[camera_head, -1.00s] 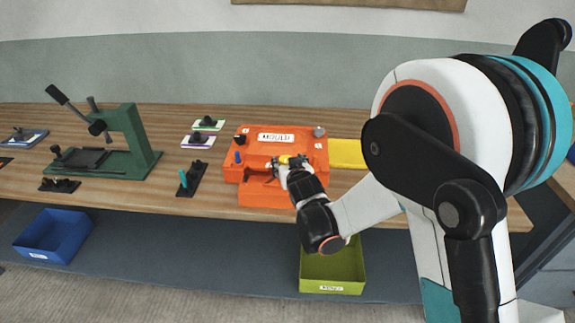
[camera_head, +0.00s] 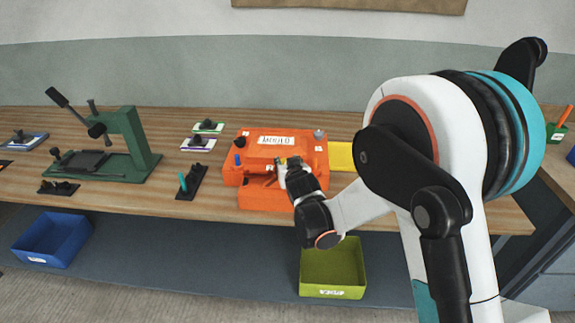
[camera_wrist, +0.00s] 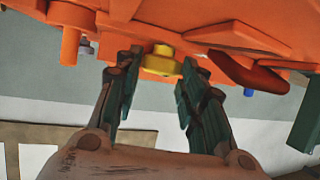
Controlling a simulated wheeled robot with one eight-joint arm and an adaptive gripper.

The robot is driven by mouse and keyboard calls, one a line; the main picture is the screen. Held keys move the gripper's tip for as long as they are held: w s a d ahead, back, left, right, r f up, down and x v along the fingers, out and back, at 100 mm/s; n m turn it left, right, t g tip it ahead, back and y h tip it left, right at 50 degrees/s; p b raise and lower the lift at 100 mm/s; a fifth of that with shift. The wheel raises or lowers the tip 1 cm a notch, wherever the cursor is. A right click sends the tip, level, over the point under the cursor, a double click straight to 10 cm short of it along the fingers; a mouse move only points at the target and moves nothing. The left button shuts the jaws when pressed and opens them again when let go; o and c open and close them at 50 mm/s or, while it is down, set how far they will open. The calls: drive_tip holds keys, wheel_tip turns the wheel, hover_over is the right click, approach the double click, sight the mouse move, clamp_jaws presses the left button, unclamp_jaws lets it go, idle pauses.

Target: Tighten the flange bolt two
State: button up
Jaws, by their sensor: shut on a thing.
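The orange mould (camera_head: 262,150) sits on the bench, with a white label on top; its orange body also fills the top of the wrist view (camera_wrist: 215,15). A yellow bolt head (camera_wrist: 160,62) shows between my gripper's fingers in the wrist view. My gripper (camera_head: 279,168) is at the front of the mould in the head view and mostly hides the bolt there.
A blue peg (camera_head: 237,160) stands on the mould's left side. A dark red handle (camera_wrist: 245,72) is close beside the right finger in the wrist view. A green press (camera_head: 130,140) stands at left. A yellow plate (camera_head: 341,155) lies right of the mould.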

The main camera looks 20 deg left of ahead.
drive_tip(key=shift+a+m+h, duration=0.15)
drive_tip(key=shift+m+h, duration=0.25)
drive_tip(key=shift+s+a+m+t+h+b, duration=0.1)
drive_tip(key=shift+a+m+t+h+b, duration=0.2)
drive_tip(key=shift+m+h, duration=0.65)
drive_tip(key=shift+s+a+m+t+h+b, duration=0.15)
drive_tip(key=shift+m+t+h, duration=0.25)
drive_tip(key=shift+m+h, duration=0.5)
drive_tip(key=shift+w+a+m+h, duration=0.1)
drive_tip(key=shift+a+m+h, duration=0.1)
drive_tip(key=shift+m+h, duration=0.75)
drive_tip(key=shift+a+m+h, duration=0.15)
drive_tip(key=shift+m+h, duration=0.45)
drive_tip(key=shift+h, duration=0.6)
drive_tip(key=o, duration=1)
drive_tip(key=shift+o, duration=0.2)
drive_tip(key=v, duration=1.2)
drive_tip(key=shift+w+a, duration=0.1)
drive_tip(key=shift+a, duration=0.1)
